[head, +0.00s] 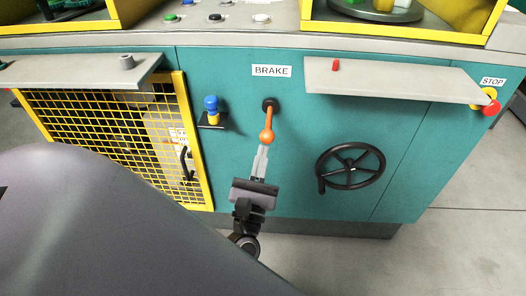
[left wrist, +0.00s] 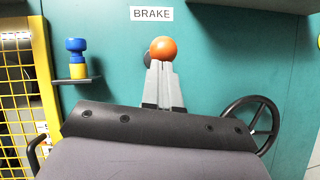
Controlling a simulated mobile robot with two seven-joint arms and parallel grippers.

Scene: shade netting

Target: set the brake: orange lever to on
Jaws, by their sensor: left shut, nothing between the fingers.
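The orange brake lever (head: 269,125) hangs from a dark round pivot on the teal panel, below the BRAKE label (head: 271,71). Its ball knob is at the lower end and the shaft points down. My left gripper (head: 262,150) is shut and empty, with its fingertips right at the knob from below. In the left wrist view the orange knob (left wrist: 163,49) shows just beyond the shut fingertips (left wrist: 160,66); whether they touch it I cannot tell. No on or off marking can be read. My right gripper is not in view.
A black handwheel (head: 350,166) is right of the lever. A blue and yellow piece (head: 212,109) stands on a small shelf to the left, beside a yellow mesh gate (head: 110,130). Grey shelves (head: 400,82) jut out above on both sides. A red stop button (head: 491,107) is far right.

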